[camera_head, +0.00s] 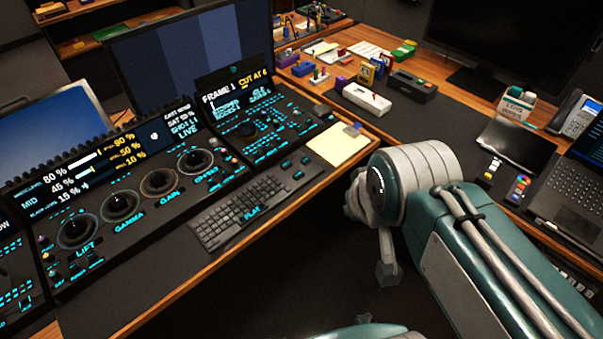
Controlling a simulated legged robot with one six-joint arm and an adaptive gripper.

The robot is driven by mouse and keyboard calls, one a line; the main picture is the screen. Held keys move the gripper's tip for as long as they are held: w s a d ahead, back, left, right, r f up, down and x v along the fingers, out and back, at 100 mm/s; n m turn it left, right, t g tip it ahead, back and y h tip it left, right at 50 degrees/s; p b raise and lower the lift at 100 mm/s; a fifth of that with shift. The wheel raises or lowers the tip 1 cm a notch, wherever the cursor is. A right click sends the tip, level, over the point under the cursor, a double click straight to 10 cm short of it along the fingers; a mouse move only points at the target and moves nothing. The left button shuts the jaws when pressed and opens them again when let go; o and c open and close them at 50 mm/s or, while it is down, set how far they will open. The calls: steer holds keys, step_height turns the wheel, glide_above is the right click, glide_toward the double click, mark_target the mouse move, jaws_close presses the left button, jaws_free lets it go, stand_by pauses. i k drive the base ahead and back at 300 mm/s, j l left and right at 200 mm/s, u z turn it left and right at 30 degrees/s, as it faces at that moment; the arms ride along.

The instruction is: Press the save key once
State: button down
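The trackball panel (140,232) spans the left desk, with lit rings around the balls labelled lift (77,229), gamma (120,203) and gain (159,181), and another ball to their right. Small cyan-labelled keys sit below the lift ball, on the right section (250,128) and on the far-left section (15,290). Their labels are too small to read, so I cannot tell which is the save key. My arm enters from the lower right. A grey jointed part at its end (387,268) hangs right of the panel, apart from it; whether its fingers are open is unclear.
A black keyboard (245,210) lies before the panel, with a yellow notepad (338,143) to its right. Monitors (185,50) stand behind. A side desk holds boxes, a phone (573,114) and a laptop (572,185). Open floor shows between the panel desk and my arm.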

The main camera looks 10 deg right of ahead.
mark_target(299, 175)
steer(key=i+j+u, duration=0.1)
steer(key=j, duration=0.25)
steer(key=i+j, duration=0.25)
steer(key=i+j+u, duration=0.15)
steer(key=j, duration=0.25)
